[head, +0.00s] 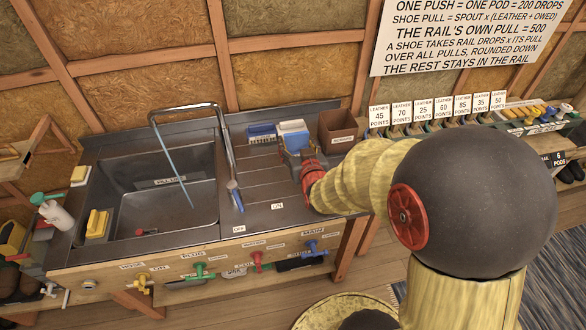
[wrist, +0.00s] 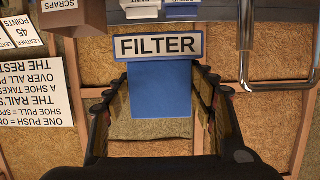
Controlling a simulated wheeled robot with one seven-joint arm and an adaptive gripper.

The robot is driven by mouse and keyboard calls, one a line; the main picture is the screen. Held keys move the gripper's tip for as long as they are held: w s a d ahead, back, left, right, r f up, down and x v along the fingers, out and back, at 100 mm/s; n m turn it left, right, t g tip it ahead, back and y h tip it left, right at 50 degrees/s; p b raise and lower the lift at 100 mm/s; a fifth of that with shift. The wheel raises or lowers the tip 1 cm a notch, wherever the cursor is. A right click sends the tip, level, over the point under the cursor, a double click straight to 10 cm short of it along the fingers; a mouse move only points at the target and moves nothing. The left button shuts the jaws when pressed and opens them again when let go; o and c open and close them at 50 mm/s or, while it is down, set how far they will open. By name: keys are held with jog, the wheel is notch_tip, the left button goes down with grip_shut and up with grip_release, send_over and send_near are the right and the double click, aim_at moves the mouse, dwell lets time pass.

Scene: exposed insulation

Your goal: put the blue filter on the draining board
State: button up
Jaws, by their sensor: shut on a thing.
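The blue filter (wrist: 160,90) is a flat blue block with a white FILTER label, between the dark fingers of my gripper (wrist: 160,115) in the wrist view. In the head view the filter (head: 296,143) shows as a small blue face above my gripper (head: 297,157), which is shut on it. The gripper is over the back right part of the grooved metal draining board (head: 262,182), right of the sink. I cannot tell whether the filter touches the board.
A blue labelled container (head: 262,134) and a white container (head: 290,126) stand at the board's back, near a brown scraps box (head: 338,130). The tap (head: 190,108) arches over the sink (head: 160,205) at left. The board's front and left grooves are clear.

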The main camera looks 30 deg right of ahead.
notch_tip(320, 180, down, 6)
jog(key=b, duration=0.5)
jog(key=w+d+f+b, duration=0.1)
jog(key=w+d+f, duration=0.1)
jog(key=w+f, duration=0.1)
jog(key=w+d+f+b, duration=0.2)
jog(key=w+f, duration=0.1)
jog(key=w, duration=0.2)
jog(key=w+d+f+b, duration=0.1)
jog(key=w+f+b, duration=0.1)
jog(key=w+f, duration=0.1)
jog(key=shift+w+d+f, duration=0.2)
jog(key=shift+w+d, duration=0.2)
jog(key=shift+w, duration=0.25)
jog(key=shift+w+f, duration=0.15)
jog(key=shift+f, duration=0.1)
jog(key=shift+f+b, duration=0.8)
jog(key=shift+f, duration=0.75)
jog(key=shift+f, duration=0.1)
jog(key=o, duration=0.7)
jog(key=shift+f, duration=0.1)
jog(key=o, duration=0.4)
jog(key=shift+o, duration=0.5)
